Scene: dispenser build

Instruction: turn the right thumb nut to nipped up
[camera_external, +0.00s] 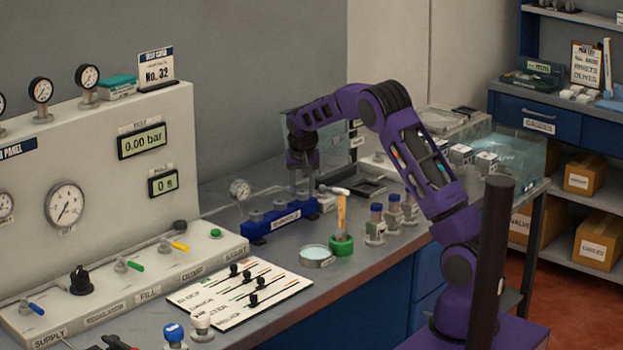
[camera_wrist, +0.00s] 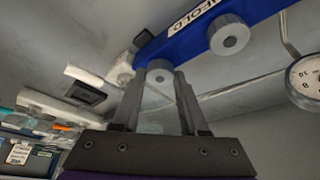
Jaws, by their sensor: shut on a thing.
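The blue manifold (camera_external: 262,231) sits on the bench in the external view, and part of it shows in the wrist view (camera_wrist: 183,40). My gripper (camera_external: 302,193) points down at the manifold's right end. In the wrist view its two fingers (camera_wrist: 158,78) are shut on the right thumb nut (camera_wrist: 159,71), a grey round knob that shows partly between them. Another grey thumb nut (camera_wrist: 230,38) shows free farther along the manifold. The right nut is mostly hidden by the fingers in the external view, and its turn angle cannot be read.
A pressure gauge (camera_external: 240,189) stands left of the manifold. A white slider board (camera_external: 240,290) lies nearer. The display (camera_external: 143,141) reads 0.00 bar.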

